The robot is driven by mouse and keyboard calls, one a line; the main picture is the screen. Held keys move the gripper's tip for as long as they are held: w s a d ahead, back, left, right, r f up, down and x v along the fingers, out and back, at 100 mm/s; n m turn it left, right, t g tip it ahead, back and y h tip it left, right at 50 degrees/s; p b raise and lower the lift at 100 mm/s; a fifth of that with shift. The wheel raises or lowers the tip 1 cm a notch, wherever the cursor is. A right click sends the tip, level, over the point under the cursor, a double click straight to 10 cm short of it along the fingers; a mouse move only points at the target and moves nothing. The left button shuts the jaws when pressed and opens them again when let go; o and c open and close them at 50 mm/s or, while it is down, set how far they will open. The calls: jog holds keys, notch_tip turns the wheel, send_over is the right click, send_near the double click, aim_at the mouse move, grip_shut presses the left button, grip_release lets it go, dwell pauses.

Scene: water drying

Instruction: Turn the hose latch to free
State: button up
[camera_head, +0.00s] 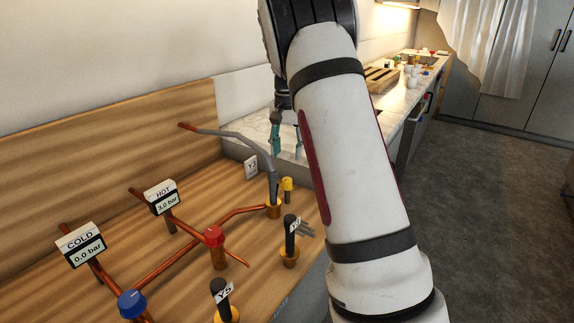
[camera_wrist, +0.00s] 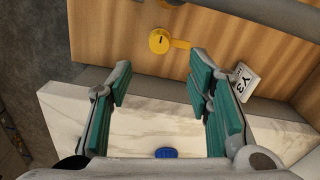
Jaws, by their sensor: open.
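A small yellow latch (camera_head: 287,185) stands on the wooden board beside the lower end of the grey hose (camera_head: 258,152). In the wrist view a round yellow piece (camera_wrist: 159,41) with a short dark mark and a tab to its right appears to be this latch. My gripper (camera_head: 287,150) is open and empty, with teal finger pads, near the board's back edge in the head view. In the wrist view the gripper (camera_wrist: 160,72) has its fingers well apart, and the yellow piece shows beyond the gap, apart from both pads. My arm covers part of the head view.
A white Y3 tag (camera_wrist: 243,82) lies close to the right finger in the wrist view. Copper pipes, a red knob (camera_head: 213,236), a blue knob (camera_head: 132,303) and black-handled valves (camera_head: 290,236) crowd the board. A marble counter (camera_wrist: 80,125) with a blue disc (camera_wrist: 165,153) is below.

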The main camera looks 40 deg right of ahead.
jog(key=shift+r, duration=1.15)
jog(key=s+a+r+n+t+p, duration=0.2)
jog(key=s+a+r+n+p, duration=0.25)
jog(key=s+a+r, duration=1.15)
jog(key=s+a+f+n+t+p, duration=0.1)
jog(key=s+a+n, duration=0.2)
jog(key=s, duration=0.8)
jog(key=s+a+f+n+t+p, duration=0.1)
jog(key=s+a+n, duration=0.3)
jog(key=s, duration=0.7)
jog(key=shift+a+f+p, duration=0.25)
jog(key=shift+a+p, duration=0.35)
jog(key=shift+p, duration=0.1)
